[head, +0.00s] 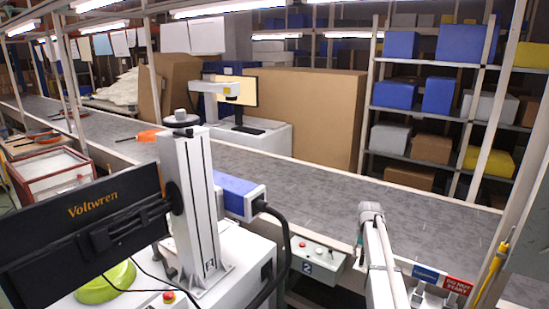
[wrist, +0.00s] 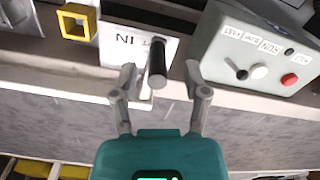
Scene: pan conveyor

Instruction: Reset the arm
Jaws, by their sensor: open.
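In the wrist view, my gripper (wrist: 160,74) is open, with its two fingers spread apart. A black cylindrical handle (wrist: 157,62) stands between the fingertips in the picture, in front of a white plate (wrist: 115,45) with black letters. I cannot tell whether the fingers touch the handle; gaps show on both sides of it. In the head view, my arm (head: 378,258) reaches up from the bottom right to the near edge of the grey conveyor (head: 300,180). My fingers cannot be made out there.
A grey control box (wrist: 255,50) with a red button, a knob and a switch is right of the gripper. A yellow square frame (wrist: 77,21) is at left. In the head view, a white column (head: 190,200) and a dark Voltwren panel (head: 85,230) stand at left.

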